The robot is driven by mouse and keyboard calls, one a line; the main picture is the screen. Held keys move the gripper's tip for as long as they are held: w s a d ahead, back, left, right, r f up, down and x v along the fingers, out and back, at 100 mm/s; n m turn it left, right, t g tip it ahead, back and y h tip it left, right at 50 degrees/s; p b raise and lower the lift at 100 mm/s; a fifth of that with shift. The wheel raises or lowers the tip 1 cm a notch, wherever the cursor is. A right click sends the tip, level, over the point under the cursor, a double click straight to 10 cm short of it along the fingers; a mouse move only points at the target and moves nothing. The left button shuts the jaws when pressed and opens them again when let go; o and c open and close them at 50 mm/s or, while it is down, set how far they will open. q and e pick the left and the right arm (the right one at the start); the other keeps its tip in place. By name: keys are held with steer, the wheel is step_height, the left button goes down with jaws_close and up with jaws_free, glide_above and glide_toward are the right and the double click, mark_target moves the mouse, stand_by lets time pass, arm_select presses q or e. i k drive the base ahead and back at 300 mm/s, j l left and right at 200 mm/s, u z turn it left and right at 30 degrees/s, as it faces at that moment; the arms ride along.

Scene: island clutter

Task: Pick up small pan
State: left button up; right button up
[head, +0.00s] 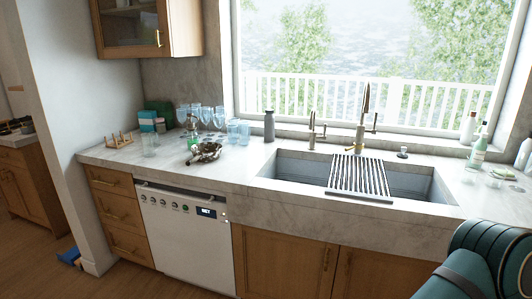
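I cannot make out a small pan for certain. A small dark brown and pale object (206,152) lies on the counter left of the sink, near the front edge above the dishwasher; its shape is too unclear to name. Dark items (14,126) sit on another counter at the far left edge, too small and cut off to tell. Neither of my grippers is in view; only a teal link of my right arm shows at the bottom right.
The stone counter (240,165) holds several glasses (219,118), a grey bottle (269,126) and a wooden rack (120,140) on the left. A rack (360,178) spans the sink (300,170). Bottles (477,151) stand at right. The white dishwasher (185,240) is shut. A blue object (70,257) lies on the floor.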

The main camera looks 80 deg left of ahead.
mark_target(205, 152)
steer(key=l+u, duration=0.1)
steer(key=u, duration=0.25)
steer(key=i+l+u, duration=0.15)
steer(key=u, duration=0.2)
steer(key=l+u, duration=0.1)
steer(key=u, duration=0.25)
steer(key=j+u, duration=0.1)
steer(key=u, duration=0.75)
steer(key=j+u, duration=0.15)
steer(key=u, duration=0.3)
steer(key=j+u, duration=0.1)
steer(key=u, duration=0.8)
steer(key=i, duration=0.05)
